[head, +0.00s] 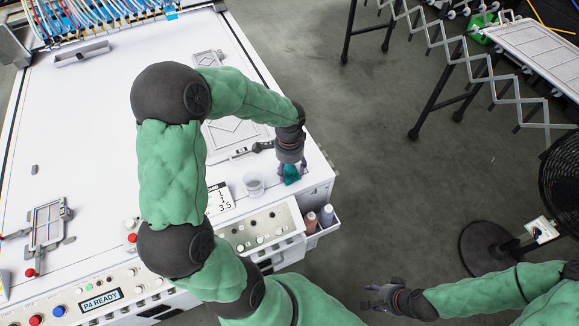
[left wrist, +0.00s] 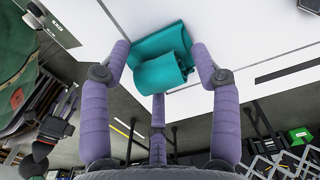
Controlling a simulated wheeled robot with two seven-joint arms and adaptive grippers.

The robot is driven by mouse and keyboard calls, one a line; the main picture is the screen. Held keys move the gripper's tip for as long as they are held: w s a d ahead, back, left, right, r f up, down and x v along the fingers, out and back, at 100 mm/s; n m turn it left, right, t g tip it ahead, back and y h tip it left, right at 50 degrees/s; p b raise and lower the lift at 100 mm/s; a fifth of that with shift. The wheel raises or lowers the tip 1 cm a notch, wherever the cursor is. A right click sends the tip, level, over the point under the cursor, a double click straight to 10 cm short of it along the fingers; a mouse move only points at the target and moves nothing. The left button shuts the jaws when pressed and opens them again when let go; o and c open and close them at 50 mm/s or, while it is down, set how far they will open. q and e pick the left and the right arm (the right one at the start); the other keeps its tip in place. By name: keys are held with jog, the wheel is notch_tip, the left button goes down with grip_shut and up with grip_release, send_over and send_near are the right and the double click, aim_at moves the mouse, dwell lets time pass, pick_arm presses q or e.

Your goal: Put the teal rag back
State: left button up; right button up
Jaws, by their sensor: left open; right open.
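The teal rag (head: 291,175) lies folded on the white machine top near its right corner. In the left wrist view the rag (left wrist: 158,62) sits between the spread purple fingers, close to the machine's edge. My left gripper (head: 290,170) is open above the rag, pointing down, with its fingers around it. In the left wrist view, the fingers of this gripper (left wrist: 160,85) are apart, and I cannot tell whether they touch the cloth. My right gripper (head: 378,298) is open and empty over the floor at the lower right.
A clear cup (head: 253,184) and a card with numbers (head: 220,199) stand just left of the rag. An open side holder with bottles (head: 318,219) hangs below the edge. A black fan (head: 490,245) stands on the floor at right.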

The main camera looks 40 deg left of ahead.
aim_at(290, 166)
pick_arm(q)
notch_tip(290, 166, up, 12)
jog(key=p, duration=0.3)
jog(key=shift+r, duration=0.15)
